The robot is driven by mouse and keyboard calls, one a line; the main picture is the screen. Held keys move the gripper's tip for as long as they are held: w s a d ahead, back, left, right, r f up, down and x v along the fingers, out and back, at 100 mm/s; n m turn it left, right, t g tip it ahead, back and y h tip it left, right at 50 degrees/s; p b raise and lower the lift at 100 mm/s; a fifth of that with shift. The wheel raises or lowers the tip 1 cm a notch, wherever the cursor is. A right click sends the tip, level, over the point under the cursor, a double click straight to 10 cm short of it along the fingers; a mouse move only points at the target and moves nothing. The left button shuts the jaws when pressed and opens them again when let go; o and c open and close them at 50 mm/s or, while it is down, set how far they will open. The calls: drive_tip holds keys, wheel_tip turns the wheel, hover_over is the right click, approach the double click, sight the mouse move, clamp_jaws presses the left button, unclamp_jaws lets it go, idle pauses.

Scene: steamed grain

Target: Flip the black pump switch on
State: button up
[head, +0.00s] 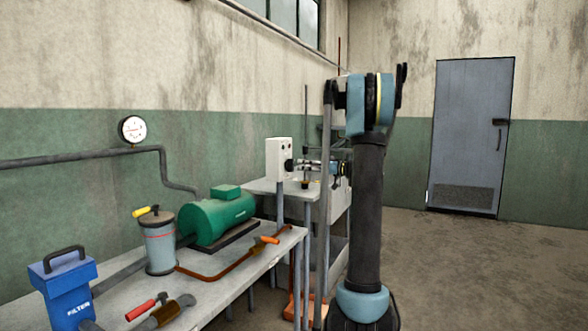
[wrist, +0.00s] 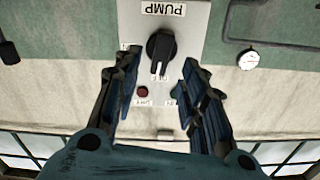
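The black pump switch (wrist: 160,50) is a round knob with a raised grip on a pale panel (wrist: 190,25) labelled PUMP. The wrist view shows the panel upside down. In the head view the white switch box (head: 279,158) stands at the back, with the black knob (head: 290,165) on its right-hand face. My gripper (wrist: 160,60) is open, with one finger on each side of the knob and visible gaps between. It also shows in the head view (head: 306,168), small and close to the knob. Whether a fingertip touches the panel is hard to tell.
A small red button or lamp (wrist: 142,92) sits on the panel near the knob. A workbench (head: 225,292) holds a green motor (head: 218,217), a canister (head: 160,245), a blue filter (head: 67,288) and tools. Open floor (head: 470,270) lies to the right, before a grey door (head: 470,135).

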sight(290, 165)
drive_tip(key=x, duration=0.6)
clamp_jaws()
